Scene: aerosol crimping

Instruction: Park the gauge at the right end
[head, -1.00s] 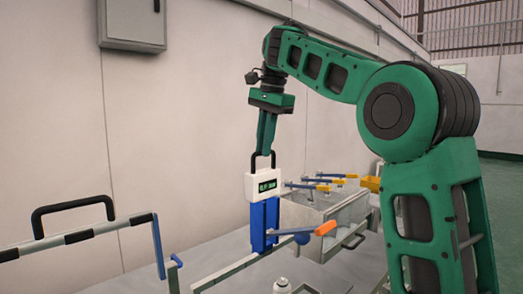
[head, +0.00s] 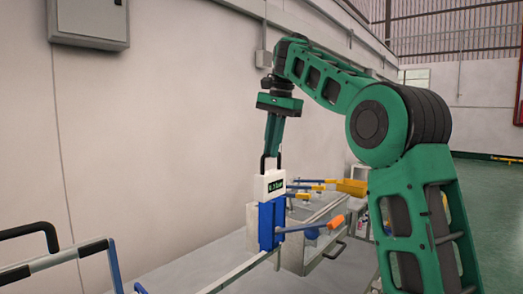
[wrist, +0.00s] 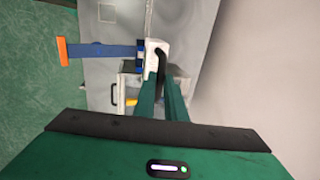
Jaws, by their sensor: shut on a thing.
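The gauge (head: 269,186) is a white box with a small dark green-lit display and a black loop handle, above a blue body on a pale rail (head: 238,273). A blue arm with an orange tip (head: 336,222) extends right from the blue body. My gripper (head: 271,155) points down and is shut on the black handle. In the wrist view, the gauge's white top (wrist: 153,45) sits at the fingertips, with the handle between the fingers (wrist: 165,95). The rail's right end is hidden behind the gauge.
A grey bin (head: 312,255) stands just beyond the gauge, with several orange- and yellow-tipped levers (head: 310,187) and a yellow tray (head: 352,187) behind it. The pale wall runs along the left.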

